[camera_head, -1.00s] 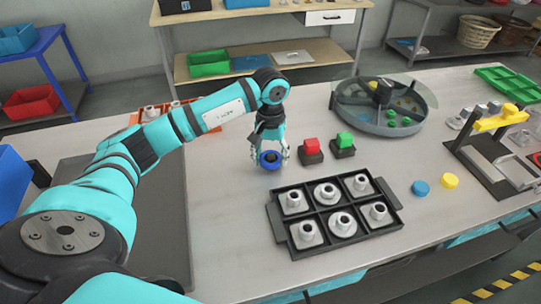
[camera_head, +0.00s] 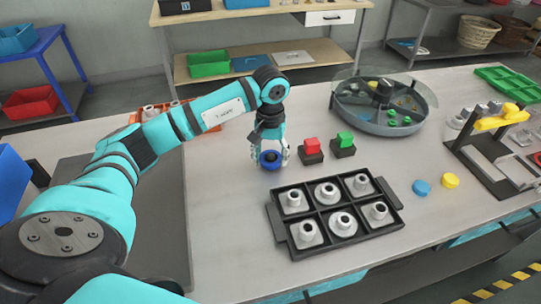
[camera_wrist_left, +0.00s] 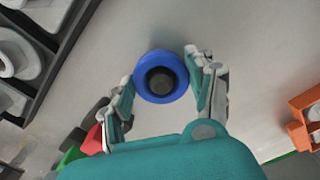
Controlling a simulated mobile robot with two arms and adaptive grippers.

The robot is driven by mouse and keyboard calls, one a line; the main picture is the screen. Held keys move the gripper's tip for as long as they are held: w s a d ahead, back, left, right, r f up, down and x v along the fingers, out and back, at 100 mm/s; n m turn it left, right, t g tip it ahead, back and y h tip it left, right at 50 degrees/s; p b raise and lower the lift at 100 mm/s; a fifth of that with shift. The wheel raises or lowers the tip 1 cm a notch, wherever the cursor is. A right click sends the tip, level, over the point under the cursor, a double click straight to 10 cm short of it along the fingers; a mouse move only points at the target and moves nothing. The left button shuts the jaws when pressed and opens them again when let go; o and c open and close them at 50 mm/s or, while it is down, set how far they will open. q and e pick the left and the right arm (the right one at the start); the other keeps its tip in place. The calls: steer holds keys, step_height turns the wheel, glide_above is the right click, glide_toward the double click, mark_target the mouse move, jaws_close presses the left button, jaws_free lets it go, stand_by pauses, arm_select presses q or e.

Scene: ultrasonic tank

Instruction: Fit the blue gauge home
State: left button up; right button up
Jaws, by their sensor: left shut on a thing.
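The blue gauge (camera_head: 269,160) is a round blue ring with a dark centre. My left gripper (camera_head: 272,154) is shut on it, over the bare table left of the red button. In the left wrist view the blue gauge (camera_wrist_left: 160,77) sits between the two fingertips of the left gripper (camera_wrist_left: 167,85), its dark round face toward the camera. I cannot tell whether it touches the table. My right gripper is not in view.
A red button (camera_head: 311,146) and a green button (camera_head: 344,140) on dark bases stand right of the gripper. A round tank (camera_head: 400,128) is behind them. Blue (camera_head: 421,188) and yellow (camera_head: 450,180) discs lie right of the tray.

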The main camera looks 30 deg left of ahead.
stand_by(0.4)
arm_select(q)
steer(key=o, duration=1.4)
step_height(320, 180, up, 12)
steer(key=shift+f, duration=0.1)
steer(key=shift+s, duration=0.1)
